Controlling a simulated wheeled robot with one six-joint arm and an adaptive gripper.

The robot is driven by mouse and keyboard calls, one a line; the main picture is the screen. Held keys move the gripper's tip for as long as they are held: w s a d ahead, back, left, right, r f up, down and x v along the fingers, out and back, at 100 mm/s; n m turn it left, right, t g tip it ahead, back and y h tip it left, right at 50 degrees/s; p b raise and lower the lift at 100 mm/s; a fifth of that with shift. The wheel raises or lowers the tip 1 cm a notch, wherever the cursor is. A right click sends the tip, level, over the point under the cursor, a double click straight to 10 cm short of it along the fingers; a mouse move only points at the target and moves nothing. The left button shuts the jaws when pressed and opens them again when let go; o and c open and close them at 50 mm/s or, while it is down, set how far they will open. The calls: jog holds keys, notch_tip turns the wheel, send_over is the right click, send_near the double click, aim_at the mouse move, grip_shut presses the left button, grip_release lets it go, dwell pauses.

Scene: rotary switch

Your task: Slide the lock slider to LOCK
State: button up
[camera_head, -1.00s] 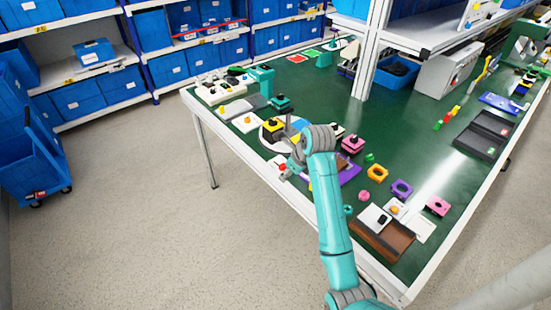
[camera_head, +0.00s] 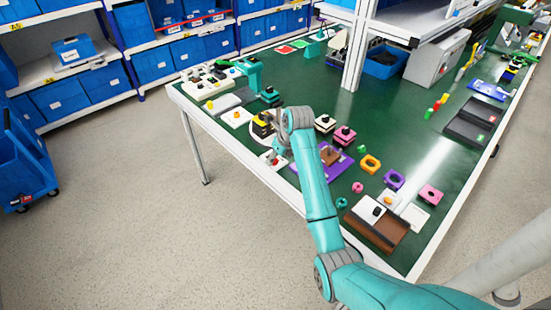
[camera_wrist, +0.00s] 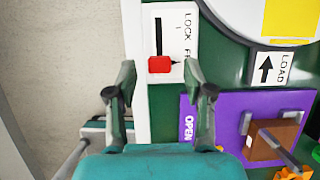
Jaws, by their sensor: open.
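The lock slider (camera_wrist: 160,65) is a small red block on a white plate (camera_wrist: 187,48) with a black slot. It sits at the slot's lower end in the wrist view, its pointer beside a label starting with F, partly hidden by a finger. The LOCK label is near the slot's other end. In the head view the slider (camera_head: 270,157) is a tiny red spot at the table's near edge. My gripper (camera_wrist: 163,78) is open, its two fingertips apart on either side just below the slider in the picture. I cannot tell whether it touches anything.
A purple plate (camera_wrist: 225,110) marked OPEN with a brown block lies right of the slider. A white round plate with yellow patches (camera_wrist: 270,20) and a LOAD label (camera_wrist: 267,68) lie up right. The table edge and floor (camera_wrist: 60,60) are to the left.

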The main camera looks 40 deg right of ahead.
aim_at(265, 156)
jog(key=shift+x, duration=0.85)
grip_shut()
jog(key=shift+w+a+r, duration=0.1)
jog(key=shift+w, duration=2.1)
grip_release()
jog(key=v, duration=1.2)
